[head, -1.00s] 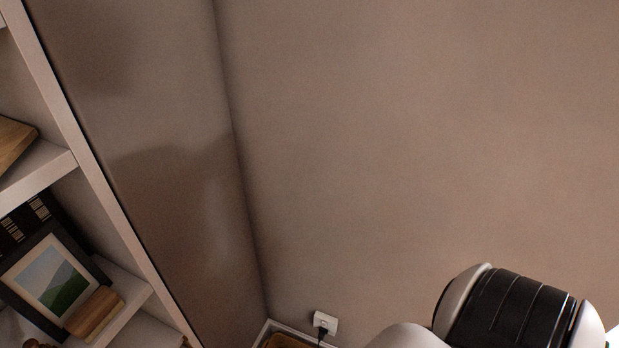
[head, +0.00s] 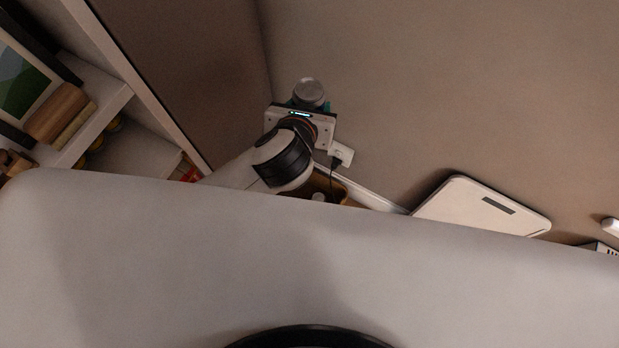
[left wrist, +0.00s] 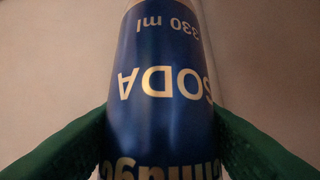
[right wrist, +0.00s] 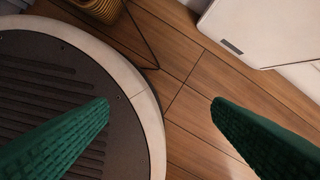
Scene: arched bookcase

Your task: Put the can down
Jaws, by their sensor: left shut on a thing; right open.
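A blue soda can (left wrist: 160,95) fills the middle of the left wrist view, its lettering upside down. My left gripper's green fingers (left wrist: 158,140) press on both its sides. In the head view, the can's grey round end (head: 309,90) shows at my left gripper (head: 308,106), held in the air in front of the wall. The rest of the can is hidden there by the gripper. My right gripper (right wrist: 160,108) is open and empty, pointing down over the floor; it is not seen in the head view.
A shelf unit (head: 107,92) with a framed picture (head: 22,85) and wooden blocks stands at left. A wall socket (head: 341,154) with a plug is behind my left arm. A white flat-topped object (head: 480,208) stands by the wall.

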